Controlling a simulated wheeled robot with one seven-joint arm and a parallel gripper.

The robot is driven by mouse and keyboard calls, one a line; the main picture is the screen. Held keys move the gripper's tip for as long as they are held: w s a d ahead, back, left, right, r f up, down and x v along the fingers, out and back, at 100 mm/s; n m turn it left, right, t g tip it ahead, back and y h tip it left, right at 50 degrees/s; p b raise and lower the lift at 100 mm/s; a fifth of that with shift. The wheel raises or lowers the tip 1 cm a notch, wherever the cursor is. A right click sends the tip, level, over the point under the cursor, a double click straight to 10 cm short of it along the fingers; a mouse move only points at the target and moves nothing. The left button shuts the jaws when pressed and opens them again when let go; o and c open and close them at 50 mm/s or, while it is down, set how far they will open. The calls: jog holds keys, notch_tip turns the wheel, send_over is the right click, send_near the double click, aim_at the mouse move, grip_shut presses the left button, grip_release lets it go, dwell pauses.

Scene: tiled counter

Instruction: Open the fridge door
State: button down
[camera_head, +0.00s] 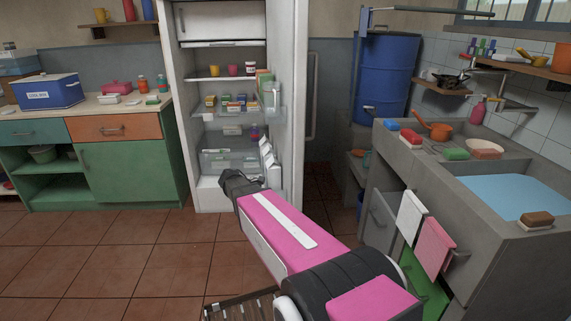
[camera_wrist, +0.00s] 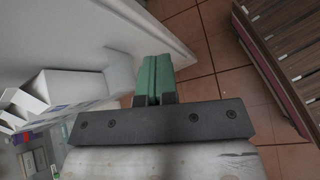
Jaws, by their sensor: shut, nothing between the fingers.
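The white fridge (camera_head: 182,120) stands at the back with its door (camera_head: 299,100) swung wide open to the right. Its shelves show cups, jars and small packets. A handle (camera_head: 312,95) shows on the door's outer side. My arm reaches in from the lower right to the low front of the fridge, beside the door's inner side. In the wrist view, my gripper (camera_wrist: 153,79) has its green fingers shut together with nothing between them, close to the white door (camera_wrist: 95,35). I cannot tell whether they touch it. In the head view the fingertips are not clear.
White cartons (camera_head: 268,160) stand in the door's lower shelf. A blue barrel (camera_head: 386,75) and a concrete sink counter (camera_head: 460,180) are at the right. A green cabinet (camera_head: 130,170) is at the left. The tiled floor (camera_head: 120,255) at the front left is clear.

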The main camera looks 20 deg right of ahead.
jog(key=w+a+r+n+h, duration=0.2)
jog(key=w+r+n+h, duration=0.3)
jog(key=w+r+h, duration=0.3)
jog(key=y, duration=0.1)
send_near(290, 162)
jog(key=shift+g, duration=0.4)
jog(key=d, duration=0.8)
jog(key=shift+s+d, duration=0.1)
jog(key=shift+s, duration=0.25)
jog(key=shift+s+d, duration=0.1)
jog(key=shift+d, duration=0.25)
jog(key=s+d+n+t, duration=0.1)
jog(key=d+t, duration=0.1)
jog(key=d, duration=1)
jog(key=shift+s+a, duration=0.1)
jog(key=shift+s, duration=0.05)
